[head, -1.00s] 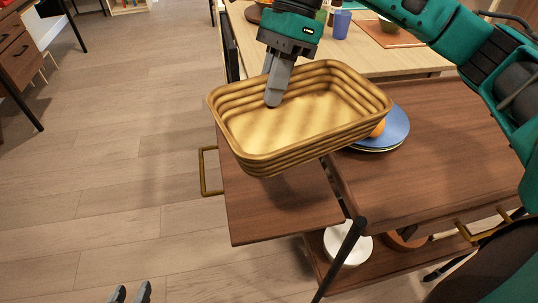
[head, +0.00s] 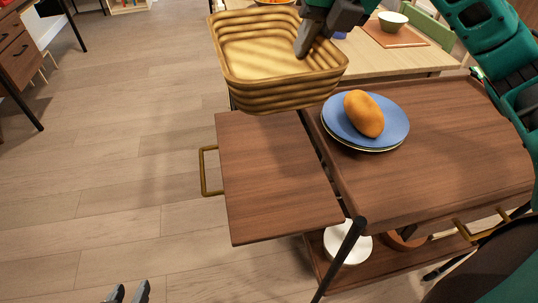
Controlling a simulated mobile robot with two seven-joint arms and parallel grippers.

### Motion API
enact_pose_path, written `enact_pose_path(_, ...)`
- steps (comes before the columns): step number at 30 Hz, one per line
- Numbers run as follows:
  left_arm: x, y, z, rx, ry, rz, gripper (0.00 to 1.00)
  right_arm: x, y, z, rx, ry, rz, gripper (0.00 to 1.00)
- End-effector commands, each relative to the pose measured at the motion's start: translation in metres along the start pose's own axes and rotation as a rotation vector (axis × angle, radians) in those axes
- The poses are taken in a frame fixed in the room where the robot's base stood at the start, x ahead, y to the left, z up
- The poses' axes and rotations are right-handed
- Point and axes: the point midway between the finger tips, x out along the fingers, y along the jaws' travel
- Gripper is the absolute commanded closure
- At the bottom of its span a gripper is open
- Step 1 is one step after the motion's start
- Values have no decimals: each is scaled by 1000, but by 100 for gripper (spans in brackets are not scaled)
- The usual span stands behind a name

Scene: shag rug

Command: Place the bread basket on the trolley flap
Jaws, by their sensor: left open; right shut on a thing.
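The bread basket (head: 285,98) is a tan, ribbed, rectangular tray-like basket, empty inside, in the upper middle of the head view. My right gripper (head: 306,45) is shut on it, with a grey finger inside the basket against its right-hand part. The basket is held in the air beyond the far edge of the trolley flap, slightly tilted. The trolley flap (head: 270,180) is a bare brown wooden leaf, raised level on the left side of the trolley (head: 450,150). My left gripper (head: 129,293) is open and empty at the bottom left, over the floor.
A stack of plates, blue on top (head: 386,120), with an orange-brown oval food item (head: 363,113), stands on the trolley top beside the flap. A brass handle (head: 205,172) juts from the flap's left edge. A white bowl (head: 346,243) sits on the lower shelf. A dining table (head: 400,62) stands behind.

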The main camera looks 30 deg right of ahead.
Motion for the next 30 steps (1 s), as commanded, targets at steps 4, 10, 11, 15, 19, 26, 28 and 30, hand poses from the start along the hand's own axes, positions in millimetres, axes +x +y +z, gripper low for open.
enact_pose_path(4,2,0,2,1,3,-1,57,6,-4,-2,51,-10,-21,100)
enact_pose_path(10,11,-1,14,0,3,-1,57,50,-15,-22,55,-5,-25,100)
enact_pose_path(11,12,-1,16,0,3,-1,57,57,-16,-25,54,-6,-25,100)
enact_pose_path(15,17,-1,24,-2,3,-1,57,92,-24,-39,53,-4,-25,100)
enact_pose_path(19,21,0,29,-6,4,-1,57,118,-29,-50,52,-6,-23,100)
enact_pose_path(26,24,1,32,-12,4,-1,57,140,-34,-58,52,-10,-20,100)
enact_pose_path(28,24,1,33,-12,3,-1,57,144,-34,-60,52,-10,-20,100)
enact_pose_path(30,25,1,36,-12,2,0,57,150,-36,-63,52,-8,-21,100)
